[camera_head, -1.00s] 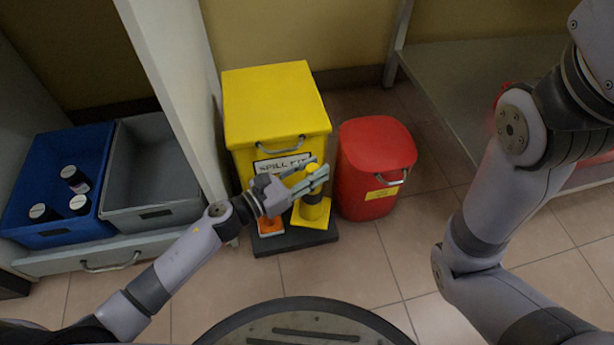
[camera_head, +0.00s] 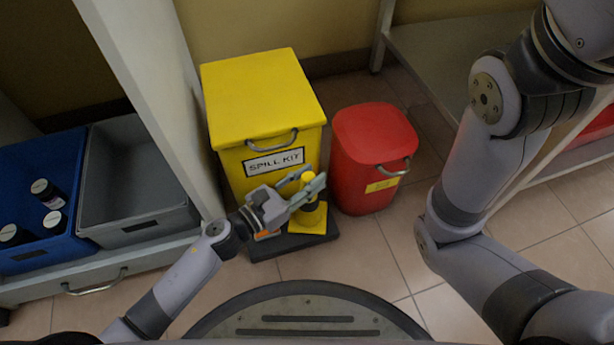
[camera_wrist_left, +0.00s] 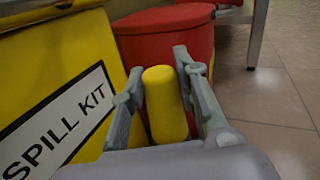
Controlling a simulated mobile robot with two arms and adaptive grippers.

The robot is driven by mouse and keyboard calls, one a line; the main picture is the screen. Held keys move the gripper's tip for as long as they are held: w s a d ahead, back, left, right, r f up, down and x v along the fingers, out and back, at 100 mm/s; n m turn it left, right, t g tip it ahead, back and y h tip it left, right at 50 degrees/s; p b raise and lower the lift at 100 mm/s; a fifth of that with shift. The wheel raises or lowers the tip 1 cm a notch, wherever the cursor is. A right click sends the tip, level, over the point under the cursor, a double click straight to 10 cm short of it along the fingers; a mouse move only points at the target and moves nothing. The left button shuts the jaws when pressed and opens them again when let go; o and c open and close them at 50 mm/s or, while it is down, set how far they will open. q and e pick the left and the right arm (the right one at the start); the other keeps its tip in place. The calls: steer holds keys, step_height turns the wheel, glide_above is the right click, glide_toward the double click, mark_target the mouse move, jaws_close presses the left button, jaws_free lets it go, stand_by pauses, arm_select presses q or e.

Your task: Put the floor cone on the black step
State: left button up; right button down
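The yellow floor cone (camera_head: 309,218) stands upright, its square base resting on the black step (camera_head: 290,246) in front of the spill kit bin. My left gripper (camera_head: 312,183) is at the cone's upper part, with one finger on each side. In the left wrist view the yellow cone top (camera_wrist_left: 165,105) lies between the two fingers (camera_wrist_left: 163,75), which appear closed against its sides. The gripper and fingers hide part of the cone in the head view. My right arm shows at the right, but its gripper is out of view.
The yellow spill kit bin (camera_head: 262,105) stands behind the step, and the red bin (camera_head: 374,145) is close at its right. A small orange item (camera_head: 266,234) is on the step's left part. Blue (camera_head: 30,255) and grey (camera_head: 140,222) crates are at left. Tiled floor at front right is clear.

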arm_select(q)
steer(key=o, duration=0.4)
steer(key=shift+r, duration=0.1)
steer(key=shift+s+a, duration=0.15)
steer(key=p+v, duration=0.3)
steer(key=v, duration=0.8)
steer(key=shift+s+a, duration=0.2)
steer(key=shift+s, duration=0.05)
